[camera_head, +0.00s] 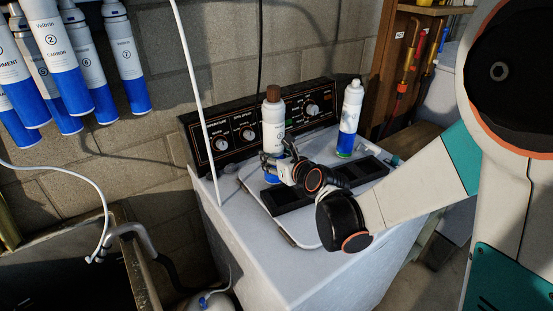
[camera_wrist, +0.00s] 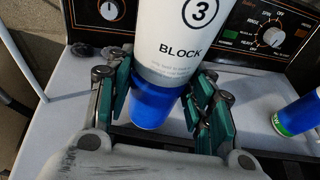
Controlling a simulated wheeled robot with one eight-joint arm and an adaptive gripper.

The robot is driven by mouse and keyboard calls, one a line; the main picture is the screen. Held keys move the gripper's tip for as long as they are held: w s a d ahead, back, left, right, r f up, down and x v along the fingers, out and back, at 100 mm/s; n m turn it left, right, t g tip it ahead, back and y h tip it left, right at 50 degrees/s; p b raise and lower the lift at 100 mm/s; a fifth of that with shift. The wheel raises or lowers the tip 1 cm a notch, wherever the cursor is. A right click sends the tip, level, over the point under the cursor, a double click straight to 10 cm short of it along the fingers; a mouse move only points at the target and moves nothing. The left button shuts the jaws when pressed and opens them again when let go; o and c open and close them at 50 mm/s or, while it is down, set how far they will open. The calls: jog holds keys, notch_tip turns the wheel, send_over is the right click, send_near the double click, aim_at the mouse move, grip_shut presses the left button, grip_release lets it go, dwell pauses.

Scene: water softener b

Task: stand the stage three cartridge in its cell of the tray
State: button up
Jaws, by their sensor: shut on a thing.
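The stage three cartridge (camera_head: 273,115) is white with a brown top and a blue lower end. In the wrist view its label reads "3 BLOCK" (camera_wrist: 190,40). My gripper (camera_head: 277,160) is shut around its lower part, with the green-padded fingers (camera_wrist: 163,90) on both sides.
A second white cartridge (camera_head: 352,115) with a blue and green base stands at the tray's right; its base shows in the wrist view (camera_wrist: 297,114). A black control panel (camera_head: 240,130) with knobs rises behind. A thin white pole (camera_head: 196,95) stands left. More cartridges (camera_head: 88,70) hang on the wall.

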aim_at(279, 144)
jog(key=shift+r+p, duration=1.75)
jog(key=shift+r, duration=0.8)
